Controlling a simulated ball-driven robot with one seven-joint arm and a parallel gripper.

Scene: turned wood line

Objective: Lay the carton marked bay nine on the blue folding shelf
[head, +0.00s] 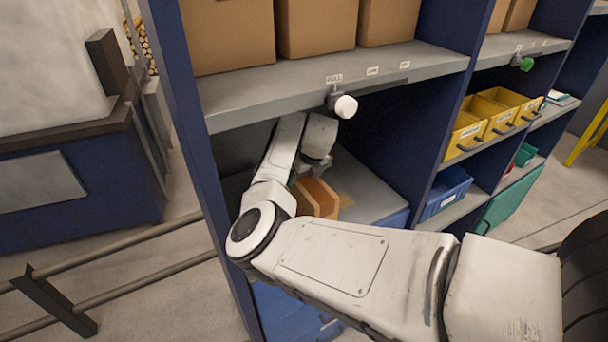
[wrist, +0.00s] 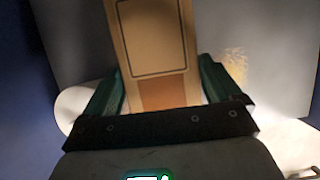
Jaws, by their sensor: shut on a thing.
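An orange-brown carton (head: 316,197) is inside the open shelf bay in the head view, partly behind my arm. In the wrist view the carton (wrist: 152,40) is tan with a dark outlined panel, and no bay marking can be read. My gripper (wrist: 161,76) has its two green fingers on either side of the carton and is shut on it. In the head view my gripper is mostly hidden by my arm. A grey surface with a blue front edge (head: 393,218) lies under the carton; I cannot tell whether the carton touches it or whether this is the folding shelf.
A grey shelf (head: 330,82) with large cardboard boxes (head: 316,28) is above my arm. A white knob (head: 346,106) hangs at its front edge. Blue uprights (head: 185,100) bound the bay. Yellow bins (head: 466,128) and a blue bin (head: 446,193) fill the bay to the right.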

